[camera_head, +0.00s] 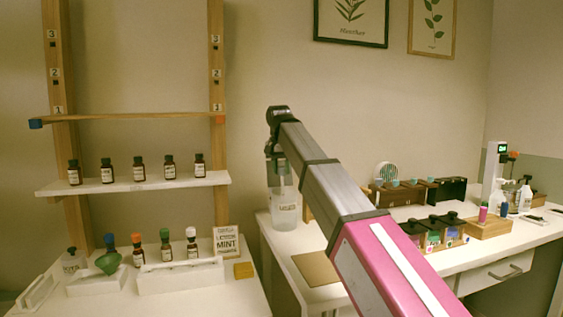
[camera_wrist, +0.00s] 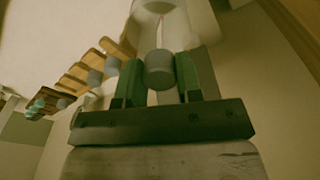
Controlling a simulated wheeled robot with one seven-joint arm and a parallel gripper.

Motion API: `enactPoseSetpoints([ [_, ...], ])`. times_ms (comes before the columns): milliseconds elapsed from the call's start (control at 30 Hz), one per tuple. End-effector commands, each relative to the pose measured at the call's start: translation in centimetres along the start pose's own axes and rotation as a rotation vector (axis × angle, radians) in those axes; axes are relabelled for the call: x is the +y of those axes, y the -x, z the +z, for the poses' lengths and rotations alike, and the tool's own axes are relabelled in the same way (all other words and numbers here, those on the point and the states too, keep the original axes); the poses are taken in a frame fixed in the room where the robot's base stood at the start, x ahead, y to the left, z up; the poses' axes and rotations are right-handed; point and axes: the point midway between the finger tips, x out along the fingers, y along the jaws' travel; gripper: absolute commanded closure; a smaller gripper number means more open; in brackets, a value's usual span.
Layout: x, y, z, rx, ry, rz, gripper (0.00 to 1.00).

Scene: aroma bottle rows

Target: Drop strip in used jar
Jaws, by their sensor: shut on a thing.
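My gripper (camera_wrist: 159,76), with green fingers, is shut on the grey round grip (camera_wrist: 159,68) of a thin pale strip (camera_wrist: 160,35). In the wrist view the strip points away from the fingers toward a pale, translucent jar (camera_wrist: 178,14). In the head view the used jar (camera_head: 285,216) is a clear, labelled vessel at the left end of the right-hand table, and my gripper (camera_head: 280,168) is right above it. The strip's lower end appears at or inside the jar mouth; its exact depth is unclear. The label is too small to read surely.
A dark wooden rack (camera_head: 388,197) with teal knobs stands behind my arm. A brown mat (camera_head: 316,269) lies before the jar. Bottles fill a white shelf (camera_head: 130,184) at left.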

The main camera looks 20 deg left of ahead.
Motion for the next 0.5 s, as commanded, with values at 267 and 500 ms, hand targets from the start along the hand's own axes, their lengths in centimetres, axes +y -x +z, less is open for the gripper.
enactPoseSetpoints([
  [267,0.0,-2.4,0.3,-0.001,0.0,0.0,0.82],
  [500,-0.1,-3.5,0.4,0.001,0.0,-0.001,0.82],
])
